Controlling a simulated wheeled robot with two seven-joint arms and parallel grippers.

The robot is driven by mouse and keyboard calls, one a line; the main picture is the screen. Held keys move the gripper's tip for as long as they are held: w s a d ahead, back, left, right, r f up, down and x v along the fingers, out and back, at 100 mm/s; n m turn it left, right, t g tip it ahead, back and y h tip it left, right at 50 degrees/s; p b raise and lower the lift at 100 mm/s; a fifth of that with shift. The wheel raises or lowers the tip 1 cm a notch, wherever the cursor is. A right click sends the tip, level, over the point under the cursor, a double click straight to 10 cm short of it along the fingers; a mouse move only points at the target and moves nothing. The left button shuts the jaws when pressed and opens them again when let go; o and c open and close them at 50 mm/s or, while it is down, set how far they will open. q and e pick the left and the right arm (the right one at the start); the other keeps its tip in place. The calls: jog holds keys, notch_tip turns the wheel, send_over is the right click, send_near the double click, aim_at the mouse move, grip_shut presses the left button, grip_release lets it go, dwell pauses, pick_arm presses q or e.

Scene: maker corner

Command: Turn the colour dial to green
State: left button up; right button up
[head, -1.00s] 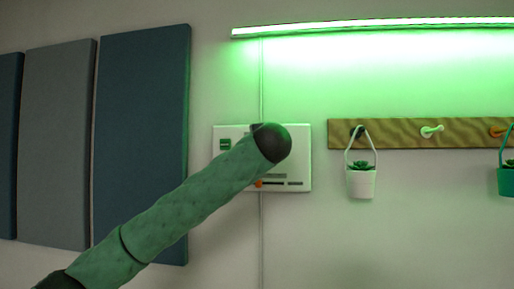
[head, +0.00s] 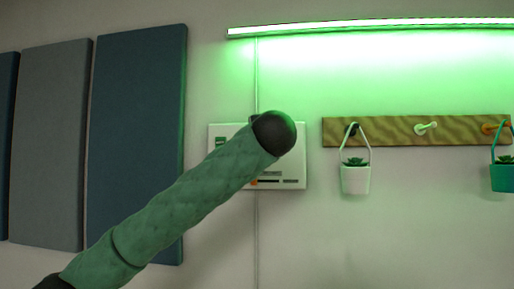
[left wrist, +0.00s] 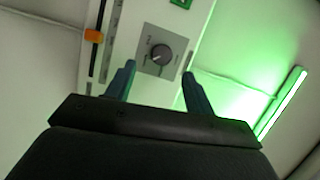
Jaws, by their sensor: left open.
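The colour dial (left wrist: 161,54) is a dark round knob on a grey square plate in the left wrist view. Its pale pointer mark faces the lower left of that picture; the lettering around it is too small to read. My left gripper (left wrist: 158,78) is open, with one finger on either side below the dial, apart from it in the picture. In the head view my left arm covers the dial and most of the white control panel (head: 298,155). The light bar (head: 400,24) above glows green. My right gripper is not in view.
The panel has an orange slider (left wrist: 93,36) and a green display (left wrist: 181,3). To the right, a wooden peg rail (head: 390,131) holds a white plant pot (head: 355,180) and a green pot (head: 503,178). Dark wall panels (head: 135,140) are at the left.

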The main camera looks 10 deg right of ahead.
pick_arm(q)
jog(key=shift+s, duration=0.55)
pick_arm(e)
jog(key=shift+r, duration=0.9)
